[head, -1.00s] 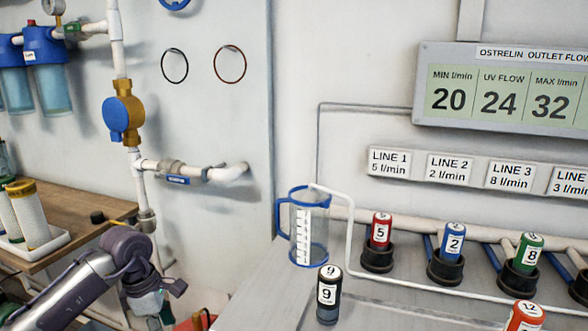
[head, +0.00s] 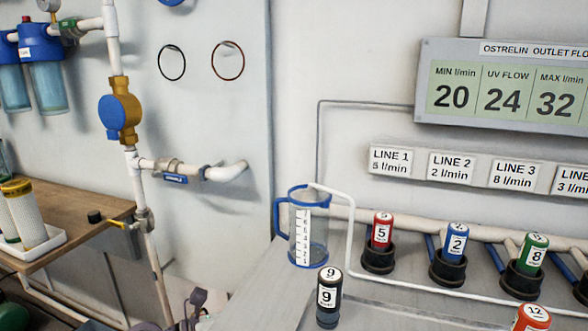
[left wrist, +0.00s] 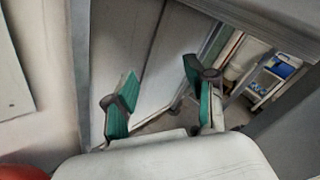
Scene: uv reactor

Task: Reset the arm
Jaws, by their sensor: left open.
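My left gripper (left wrist: 160,95) shows in the left wrist view with its two green-padded fingers spread apart and nothing between them. It hangs in front of a grey panel. In the head view only a small dark part of my left arm shows at the bottom edge, left of the grey bench. My right gripper is in neither view.
A grey bench (head: 275,290) carries a blue-rimmed measuring jug (head: 318,245), a black cartridge marked 9 (head: 329,297), and red (head: 381,231), blue (head: 456,242) and green (head: 535,253) cartridges in black sockets. A wooden shelf (head: 80,235) and white pipework stand at the left.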

